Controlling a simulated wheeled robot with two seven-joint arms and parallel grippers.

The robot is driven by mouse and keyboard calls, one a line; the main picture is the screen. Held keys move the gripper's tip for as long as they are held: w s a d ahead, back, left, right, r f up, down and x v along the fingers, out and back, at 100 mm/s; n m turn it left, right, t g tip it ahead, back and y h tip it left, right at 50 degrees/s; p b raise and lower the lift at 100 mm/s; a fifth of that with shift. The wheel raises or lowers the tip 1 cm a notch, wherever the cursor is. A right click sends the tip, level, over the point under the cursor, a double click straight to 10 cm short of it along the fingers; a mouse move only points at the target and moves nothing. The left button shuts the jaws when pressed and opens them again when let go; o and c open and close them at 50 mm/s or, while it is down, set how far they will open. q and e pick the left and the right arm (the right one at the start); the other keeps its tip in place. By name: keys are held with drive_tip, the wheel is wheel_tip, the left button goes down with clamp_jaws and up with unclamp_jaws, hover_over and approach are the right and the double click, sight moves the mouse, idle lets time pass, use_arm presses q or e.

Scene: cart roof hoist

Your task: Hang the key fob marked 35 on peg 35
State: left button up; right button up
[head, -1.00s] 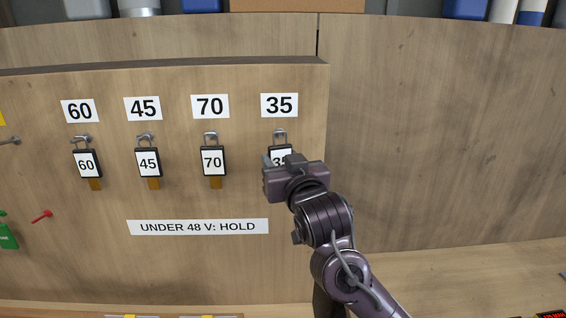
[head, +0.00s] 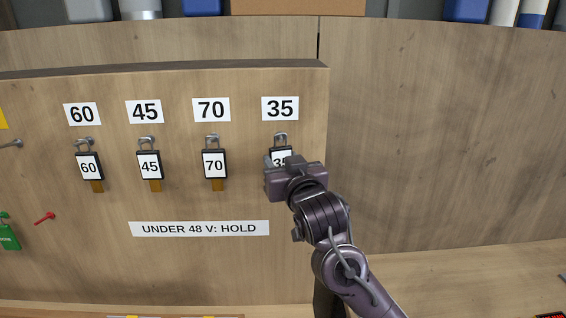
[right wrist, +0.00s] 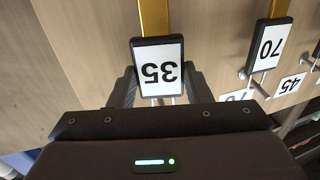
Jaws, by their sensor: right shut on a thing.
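The key fob marked 35 (head: 281,155) is at the peg under the 35 label (head: 280,108), at the right end of the board. Its ring shows at the peg (head: 280,138); the head view is too small to tell for certain that it rests on the peg. My right gripper (head: 272,163) is shut on the fob and covers its lower part. In the right wrist view the fob (right wrist: 158,68) appears upside down between the two fingers, with a brass-coloured strip beyond it. My left gripper is not in view.
Fobs 60 (head: 89,167), 45 (head: 150,166) and 70 (head: 214,164) hang on pegs to the left. A sign (head: 199,228) reads "UNDER 48 V: HOLD". A green tag (head: 8,236) and a red peg (head: 45,218) are at far left. The wall right of the board is bare.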

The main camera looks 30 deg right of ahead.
drive_tip(key=o, duration=1.2)
drive_tip(key=shift+c, duration=0.2)
drive_tip(key=shift+s, duration=0.1)
drive_tip(key=shift+s+a+f+b, duration=0.1)
drive_tip(key=shift+s+b, duration=0.2)
drive_tip(key=s+a+b, duration=0.1)
drive_tip(key=s+b, duration=0.2)
drive_tip(key=s, duration=0.4)
drive_tip(key=shift+a, duration=0.15)
